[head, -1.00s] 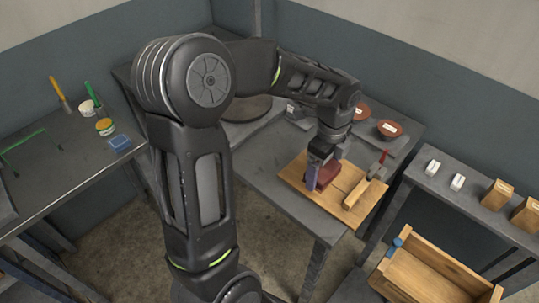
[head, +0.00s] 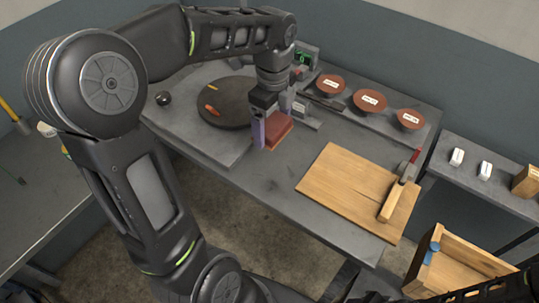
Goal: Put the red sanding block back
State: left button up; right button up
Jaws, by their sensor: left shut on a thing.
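The red sanding block (head: 279,131) is between the fingers of my left gripper (head: 268,124), in the middle of the head view. The gripper points down and is shut on the block, and one purple-grey finger covers the block's left end. The block is over the grey table (head: 262,178), left of the wooden board (head: 338,186); I cannot tell whether it touches the table. My right gripper is not in view.
A dark round turntable (head: 222,115) is to the left of the block. Reddish-brown labelled discs (head: 370,102) line the table's back right. A wooden stop (head: 391,203) lies on the board. An open wooden crate (head: 455,267) stands lower right. The table front is clear.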

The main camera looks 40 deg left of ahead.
pick_arm(q)
jog(key=shift+a+f, duration=0.15)
jog(key=shift+f, duration=0.25)
send_over(272, 158)
jog(key=shift+s+f, duration=0.1)
jog(key=shift+f, duration=2.65)
jog(key=shift+f+p, duration=0.35)
jog(key=shift+f, duration=1.55)
jog(key=shift+f, duration=0.1)
jog(key=o, duration=1.3)
